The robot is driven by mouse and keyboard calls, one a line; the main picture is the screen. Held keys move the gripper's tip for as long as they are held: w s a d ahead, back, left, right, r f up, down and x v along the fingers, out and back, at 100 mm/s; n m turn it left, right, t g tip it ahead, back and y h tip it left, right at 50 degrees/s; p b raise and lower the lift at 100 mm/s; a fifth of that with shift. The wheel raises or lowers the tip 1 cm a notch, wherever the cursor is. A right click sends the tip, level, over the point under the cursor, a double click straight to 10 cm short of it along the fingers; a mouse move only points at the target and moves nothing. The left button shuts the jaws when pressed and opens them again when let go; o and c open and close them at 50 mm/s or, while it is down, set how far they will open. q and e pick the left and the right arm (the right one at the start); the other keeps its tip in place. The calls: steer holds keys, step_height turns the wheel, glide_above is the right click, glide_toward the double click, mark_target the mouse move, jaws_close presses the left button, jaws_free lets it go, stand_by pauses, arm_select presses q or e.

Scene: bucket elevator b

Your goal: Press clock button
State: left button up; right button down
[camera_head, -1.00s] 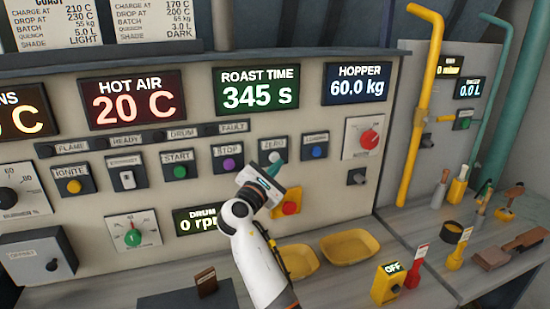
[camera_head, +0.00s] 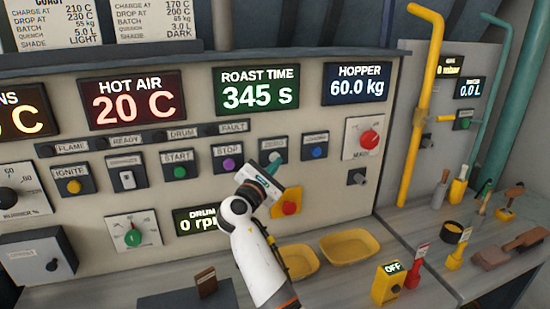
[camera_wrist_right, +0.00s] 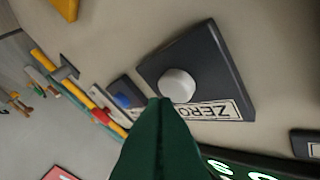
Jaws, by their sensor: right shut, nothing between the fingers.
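The white round ZERO button (camera_wrist_right: 177,86) sits on a dark square plate in the right wrist view. In the head view this button (camera_head: 275,157) is on the panel below the green ROAST TIME display (camera_head: 256,88), which reads 345 s. My right gripper (camera_head: 271,168) is at the button's lower edge in the head view. Its dark green fingers (camera_wrist_right: 158,102) are shut and empty, with the tips overlapping the button's lower left edge in the wrist view. I cannot tell whether they touch it. My left gripper is out of view.
The purple STOP button (camera_head: 229,165) is left of my right gripper, and a blue button (camera_head: 317,151) is right of it. A red knob (camera_head: 289,208) on a yellow plate is just below. Yellow trays (camera_head: 349,246) stand on the counter below.

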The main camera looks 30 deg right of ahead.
steer(key=shift+w+d, duration=0.1)
steer(key=shift+w, duration=0.35)
stand_by(0.7)
steer(key=shift+s+a+p, duration=0.2)
steer(key=shift+s+p, duration=0.35)
steer(key=shift+s, duration=0.35)
steer(key=s+a+p, duration=0.1)
steer(key=s+p, duration=0.2)
steer(key=s, duration=0.3)
steer(key=shift+a+p, duration=0.2)
steer(key=shift+p, duration=0.15)
